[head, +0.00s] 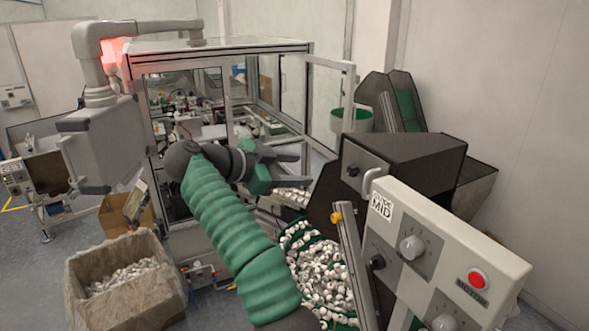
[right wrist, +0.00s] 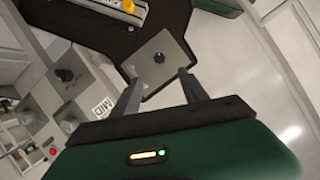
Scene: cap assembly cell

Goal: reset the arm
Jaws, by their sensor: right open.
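My right arm with its green sleeve reaches up from the bottom centre of the head view. My right gripper (head: 300,169) is open and empty, with its fingers pointing right, in front of the glazed machine cell (head: 240,45). In the right wrist view the two fingers of the right gripper (right wrist: 158,88) stand apart with nothing between them. Beyond them is a grey plate with a black knob (right wrist: 162,60) on a dark housing. My left gripper is in neither view.
A control box (head: 440,245) with knobs and a red button stands at the lower right. A green-rimmed bin of white caps (head: 322,275) lies below the gripper. A cardboard box of caps (head: 125,285) stands at lower left. A dark hopper (head: 420,160) is right of the gripper.

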